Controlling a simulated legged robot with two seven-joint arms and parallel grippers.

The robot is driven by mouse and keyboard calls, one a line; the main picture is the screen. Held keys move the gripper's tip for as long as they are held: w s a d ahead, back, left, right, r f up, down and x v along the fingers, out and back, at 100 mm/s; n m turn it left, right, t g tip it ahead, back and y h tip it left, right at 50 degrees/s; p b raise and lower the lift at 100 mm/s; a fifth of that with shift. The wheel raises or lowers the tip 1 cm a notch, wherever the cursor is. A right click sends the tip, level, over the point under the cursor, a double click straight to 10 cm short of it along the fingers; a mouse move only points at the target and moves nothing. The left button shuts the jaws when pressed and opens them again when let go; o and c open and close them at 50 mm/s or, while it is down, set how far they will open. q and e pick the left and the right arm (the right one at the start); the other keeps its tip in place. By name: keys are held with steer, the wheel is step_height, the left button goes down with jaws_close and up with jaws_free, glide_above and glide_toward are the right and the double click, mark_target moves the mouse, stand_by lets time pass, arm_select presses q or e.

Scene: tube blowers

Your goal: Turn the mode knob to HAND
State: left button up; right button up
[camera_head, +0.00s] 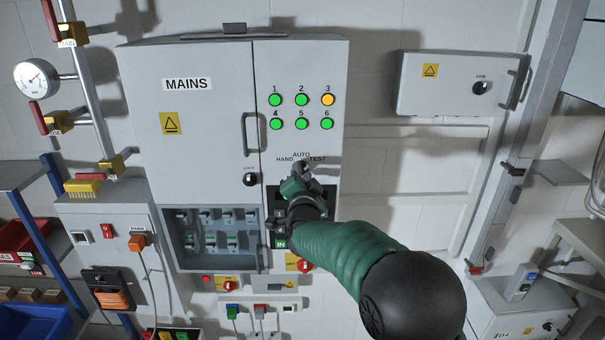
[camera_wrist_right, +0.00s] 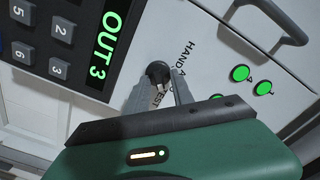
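The mode knob (camera_wrist_right: 158,71) is a small black knob on the white cabinet front, with the lettering HAND, AUTO and TEST (camera_head: 301,157) around it. The lettering is partly covered in the wrist view, and I cannot tell which way the knob points. My right gripper (camera_wrist_right: 161,82) has its two grey fingers apart, one on each side of the knob at its near edge. I cannot tell whether they press on it. In the head view the right gripper (camera_head: 303,170) is just below the lettering and hides most of the knob. My left gripper is not in view.
The MAINS cabinet (camera_head: 190,130) has several green lamps and one yellow lamp (camera_head: 328,99) above the knob. A door handle (camera_head: 246,134) sticks out at the left. A keypad (camera_wrist_right: 55,40) with a green OUT 3 display (camera_wrist_right: 107,45) lies beside the knob. A grey box (camera_head: 450,90) hangs at right.

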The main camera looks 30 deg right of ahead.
steer(key=c, duration=0.4)
steer(key=shift+s+d, duration=0.1)
steer(key=shift+d, duration=0.15)
jaws_close()
steer(key=shift+r, duration=0.1)
